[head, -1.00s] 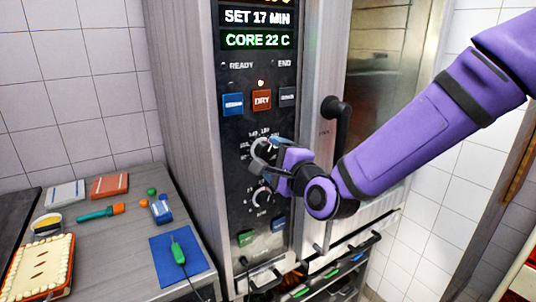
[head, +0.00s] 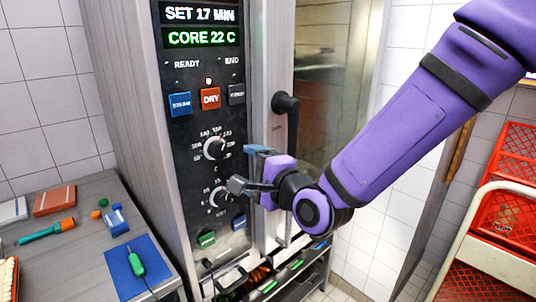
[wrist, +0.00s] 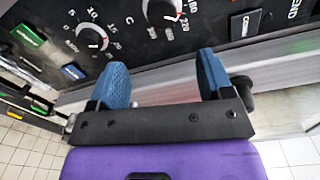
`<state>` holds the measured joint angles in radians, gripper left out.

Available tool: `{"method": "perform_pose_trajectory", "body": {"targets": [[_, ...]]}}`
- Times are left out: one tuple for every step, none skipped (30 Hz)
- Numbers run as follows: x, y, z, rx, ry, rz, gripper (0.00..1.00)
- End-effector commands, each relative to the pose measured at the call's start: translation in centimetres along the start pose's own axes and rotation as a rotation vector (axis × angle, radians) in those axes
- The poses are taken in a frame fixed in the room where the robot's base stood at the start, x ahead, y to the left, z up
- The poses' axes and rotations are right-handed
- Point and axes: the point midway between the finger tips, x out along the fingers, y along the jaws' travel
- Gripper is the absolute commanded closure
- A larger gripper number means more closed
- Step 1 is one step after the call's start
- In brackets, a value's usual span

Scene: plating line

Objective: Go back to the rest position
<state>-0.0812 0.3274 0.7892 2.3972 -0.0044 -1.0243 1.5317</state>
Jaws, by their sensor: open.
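My gripper (head: 246,168) is open and empty in front of the oven's control panel (head: 190,120). Its two blue-padded fingers also show in the wrist view (wrist: 166,82), apart with nothing between them. The upper temperature dial (head: 214,147) and the lower dial (head: 219,197) are just left of the fingers in the head view. In the wrist view the upper dial (wrist: 162,9) and the lower dial (wrist: 91,38) lie beyond the fingertips, and neither is gripped. The purple arm reaches in from the upper right.
The oven door handle (head: 284,105) stands close above my gripper. A grey counter (head: 85,235) at left holds a blue mat (head: 122,275) with a green probe (head: 136,264). Red crates (head: 515,160) stand on a rack at right. White tiled floor shows beside the oven.

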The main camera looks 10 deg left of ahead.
Motion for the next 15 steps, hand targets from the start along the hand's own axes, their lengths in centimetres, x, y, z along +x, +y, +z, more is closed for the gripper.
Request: {"method": "perform_pose_trajectory", "body": {"targets": [[-0.4, -0.3, -0.6, -0.053, 0.015, 0.023, 0.27], [-0.7, -0.4, -1.1, -0.093, 0.027, 0.044, 0.27], [-1.1, -0.6, -1.9, -0.153, 0.044, 0.078, 0.27], [-1.6, -0.8, -2.6, -0.202, 0.059, 0.107, 0.27], [-2.1, -0.9, -3.2, -0.254, 0.073, 0.138, 0.27], [-2.8, -1.2, -4.3, -0.324, 0.095, 0.183, 0.27], [-3.5, -1.5, -5.0, -0.374, 0.11, 0.217, 0.27], [-4.1, -1.7, -5.8, -0.423, 0.125, 0.251, 0.27], [-5.1, -2.1, -6.7, -0.485, 0.144, 0.298, 0.27], [-5.9, -2.4, -7.5, -0.529, 0.158, 0.333, 0.27], [-6.7, -2.6, -8.2, -0.571, 0.171, 0.369, 0.27], [-7.9, -3.1, -9.0, -0.625, 0.187, 0.417, 0.27], [-8.8, -3.4, -9.7, -0.663, 0.199, 0.455, 0.27], [-9.8, -3.7, -10.3, -0.699, 0.209, 0.491, 0.27], [-11.1, -4.2, -11.1, -0.744, 0.221, 0.54, 0.27]]}}
